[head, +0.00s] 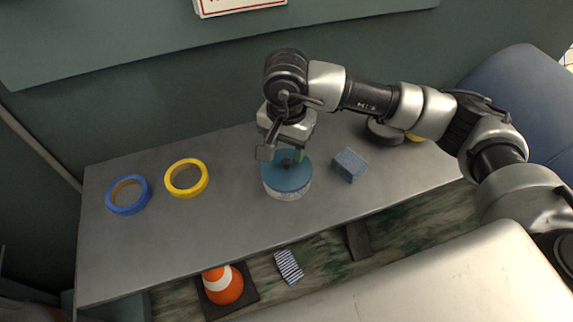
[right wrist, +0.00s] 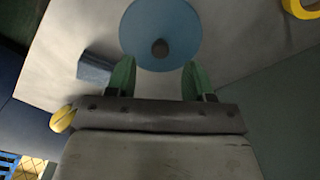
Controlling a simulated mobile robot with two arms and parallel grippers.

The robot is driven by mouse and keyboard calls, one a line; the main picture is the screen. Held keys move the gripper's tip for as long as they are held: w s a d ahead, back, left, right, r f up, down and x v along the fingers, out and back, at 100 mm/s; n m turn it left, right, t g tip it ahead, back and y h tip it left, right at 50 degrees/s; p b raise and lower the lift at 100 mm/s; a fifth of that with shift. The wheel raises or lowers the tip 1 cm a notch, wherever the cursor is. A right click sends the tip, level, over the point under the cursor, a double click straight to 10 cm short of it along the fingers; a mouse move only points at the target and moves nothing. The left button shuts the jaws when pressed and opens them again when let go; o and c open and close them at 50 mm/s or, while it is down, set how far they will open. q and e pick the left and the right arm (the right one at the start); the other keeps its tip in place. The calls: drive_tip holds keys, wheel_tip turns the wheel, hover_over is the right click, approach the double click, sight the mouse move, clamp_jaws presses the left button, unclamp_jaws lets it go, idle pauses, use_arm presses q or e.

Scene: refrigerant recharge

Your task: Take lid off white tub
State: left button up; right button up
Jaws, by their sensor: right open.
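The white tub (head: 287,193) stands on the grey table with its round blue lid (head: 286,180) on top. A small dark knob (right wrist: 160,47) sits at the middle of the lid in the right wrist view. My right gripper (head: 284,157) is over the lid, partly covering it in the head view. In the right wrist view its two green fingers (right wrist: 158,80) are spread apart, with the blue lid and its knob just beyond the fingertips. Nothing is between the fingers. The tub's body is hidden under the lid in the wrist view. My left gripper does not show.
A blue tape roll (head: 113,199) and a yellow tape roll (head: 170,186) lie left of the tub. A blue-grey block (head: 349,166) lies close to its right. An orange cone (head: 224,287) and a striped cloth (head: 289,266) are below the table's front edge.

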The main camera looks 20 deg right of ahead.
sight(287, 161)
wheel_tip(287, 161, down, 5)
drive_tip(key=shift+w+r, duration=0.1)
drive_tip(key=shift+r, duration=0.1)
clamp_jaws()
